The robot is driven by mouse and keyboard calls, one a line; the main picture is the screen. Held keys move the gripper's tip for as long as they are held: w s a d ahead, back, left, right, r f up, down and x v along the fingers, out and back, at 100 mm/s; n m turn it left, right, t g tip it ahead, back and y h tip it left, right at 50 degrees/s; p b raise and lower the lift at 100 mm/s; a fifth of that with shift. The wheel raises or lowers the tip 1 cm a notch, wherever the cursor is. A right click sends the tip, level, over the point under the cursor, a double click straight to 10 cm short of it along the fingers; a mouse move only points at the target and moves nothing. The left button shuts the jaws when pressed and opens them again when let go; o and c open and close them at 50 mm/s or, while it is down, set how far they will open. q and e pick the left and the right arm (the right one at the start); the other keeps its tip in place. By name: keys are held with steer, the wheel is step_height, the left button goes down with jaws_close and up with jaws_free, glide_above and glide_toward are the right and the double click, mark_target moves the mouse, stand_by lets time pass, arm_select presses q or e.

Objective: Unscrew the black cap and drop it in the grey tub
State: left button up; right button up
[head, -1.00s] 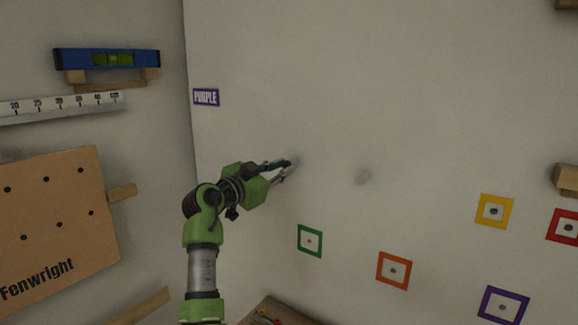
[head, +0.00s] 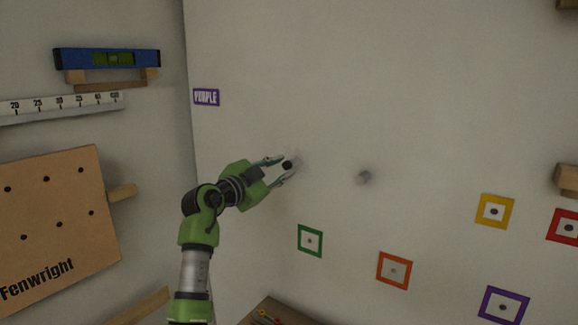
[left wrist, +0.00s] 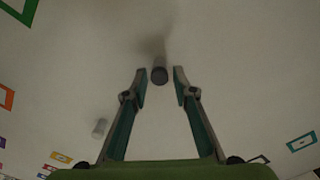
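The black cap (head: 287,166) is a small dark round end on a pale post that stands out from the white wall. In the left wrist view the cap (left wrist: 159,76) lies midway between my fingertips, with a gap on each side. My left gripper (head: 290,165) is open and empty, its fingers on either side of the cap or just short of it; the exact depth is hard to tell. The grey tub does not show in either view. My right gripper is not in view.
A second, grey stub (head: 363,177) stands out from the wall to the right. Coloured square frames, including a green one (head: 310,240), sit lower. A purple sign (head: 206,97) is at upper left. A wooden shelf (head: 268,312) is below. The wall around the gripper is clear.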

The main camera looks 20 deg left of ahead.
arm_select(q)
steer(key=m, duration=0.6)
steer(key=shift+m, duration=0.4)
steer(key=m+b, duration=0.1)
steer(key=m, duration=0.3)
steer(key=m+b, duration=0.2)
steer(key=m, duration=0.1)
steer(key=shift+m, duration=0.4)
steer(key=shift+r+m, duration=0.1)
steer(key=shift+m, duration=0.5)
steer(key=shift+c, duration=0.3)
